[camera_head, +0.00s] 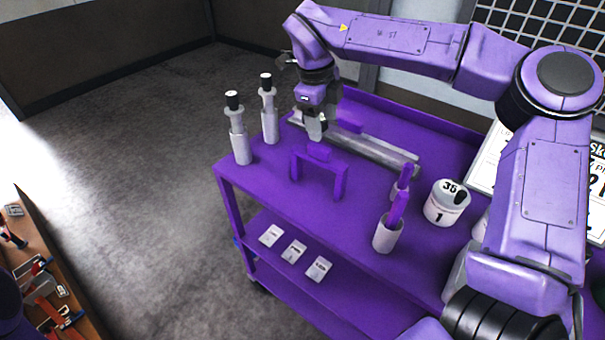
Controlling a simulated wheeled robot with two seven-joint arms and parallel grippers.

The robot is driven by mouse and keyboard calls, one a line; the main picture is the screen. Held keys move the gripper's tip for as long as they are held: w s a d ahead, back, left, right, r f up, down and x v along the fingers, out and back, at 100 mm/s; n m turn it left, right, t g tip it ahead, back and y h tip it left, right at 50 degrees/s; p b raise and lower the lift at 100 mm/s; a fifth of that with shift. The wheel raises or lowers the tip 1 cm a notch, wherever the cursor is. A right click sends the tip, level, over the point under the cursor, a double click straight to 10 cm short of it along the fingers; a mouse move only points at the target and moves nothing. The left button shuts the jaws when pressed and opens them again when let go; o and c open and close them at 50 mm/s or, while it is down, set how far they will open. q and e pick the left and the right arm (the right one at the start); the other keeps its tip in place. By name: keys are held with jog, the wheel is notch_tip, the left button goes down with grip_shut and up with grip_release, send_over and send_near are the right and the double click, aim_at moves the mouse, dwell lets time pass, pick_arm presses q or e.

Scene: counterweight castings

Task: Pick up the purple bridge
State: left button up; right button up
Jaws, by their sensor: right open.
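The purple bridge (338,172) stands upright on the purple cart top (265,187), an arch with two legs and a small raised block on its crossbar. My right gripper (315,135) points down just above and behind the bridge's crossbar, near its left half. It is open and nothing shows between its fingers. I cannot tell whether a fingertip touches the bridge. My left gripper is not in view.
Two grey bottles with black caps (238,130) stand at the cart's left end. A grey bar (375,148) lies behind the bridge. A white cup with purple sticks (387,235) and a white canister (446,203) stand to the right. Cards (294,251) lie on the lower shelf.

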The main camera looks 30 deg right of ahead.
aim_at(319, 146)
jog(key=shift+d+r+y, duration=0.4)
jog(key=shift+r+y, duration=0.2)
jog(key=shift+y, duration=0.3)
jog(key=shift+d+f+m, duration=0.1)
jog(key=shift+f+m, duration=0.05)
jog(key=shift+m, duration=0.15)
jog(key=f, duration=0.3)
jog(key=f+p, duration=0.1)
jog(key=f, duration=0.2)
jog(key=a+f, duration=0.1)
jog(key=f, duration=0.2)
jog(key=shift+w+p, duration=0.15)
jog(key=shift+p, duration=0.25)
jog(key=shift+f, duration=0.3)
grip_shut()
